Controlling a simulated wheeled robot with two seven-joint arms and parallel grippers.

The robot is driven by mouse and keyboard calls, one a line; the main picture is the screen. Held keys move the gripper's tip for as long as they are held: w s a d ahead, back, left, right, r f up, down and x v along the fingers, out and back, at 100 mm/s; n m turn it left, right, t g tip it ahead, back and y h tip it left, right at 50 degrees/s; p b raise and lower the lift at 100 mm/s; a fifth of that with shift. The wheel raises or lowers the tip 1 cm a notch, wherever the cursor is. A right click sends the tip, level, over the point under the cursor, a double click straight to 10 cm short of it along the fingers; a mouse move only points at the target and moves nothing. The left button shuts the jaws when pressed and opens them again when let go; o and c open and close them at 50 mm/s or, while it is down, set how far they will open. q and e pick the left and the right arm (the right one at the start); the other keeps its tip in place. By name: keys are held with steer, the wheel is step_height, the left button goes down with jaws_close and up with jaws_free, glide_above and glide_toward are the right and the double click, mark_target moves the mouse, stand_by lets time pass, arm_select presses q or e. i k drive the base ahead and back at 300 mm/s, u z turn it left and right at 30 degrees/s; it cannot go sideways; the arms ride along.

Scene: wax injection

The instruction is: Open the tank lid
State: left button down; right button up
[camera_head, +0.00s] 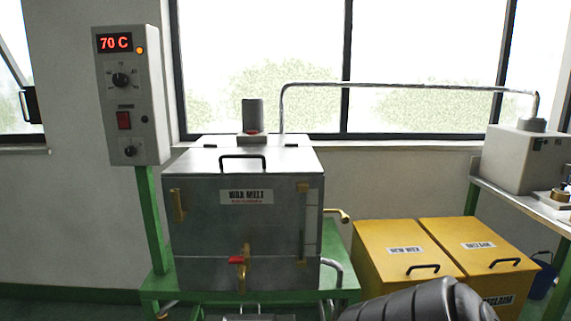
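The grey metal wax melt tank (210,230) stands on a green frame left of the middle. Its lid (290,160) lies flat and closed on top. A black bar handle (243,156) sits near the front edge of the lid, with nothing touching it. Neither of my grippers can be made out in this view. A dark ribbed shape (425,303), which looks like part of my arm, enters at the bottom right, well apart from the lid.
A dark cylinder (253,115) and a curved pipe (400,86) rise behind the lid. A control box (148,130) reading 70 C stands at left. Two yellow bins (390,241) (462,232) with handles stand right of the tank. A bench (528,200) is far right.

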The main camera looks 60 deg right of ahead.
mark_target(295, 161)
steer(key=k, duration=0.45)
steer(key=z, duration=1.2)
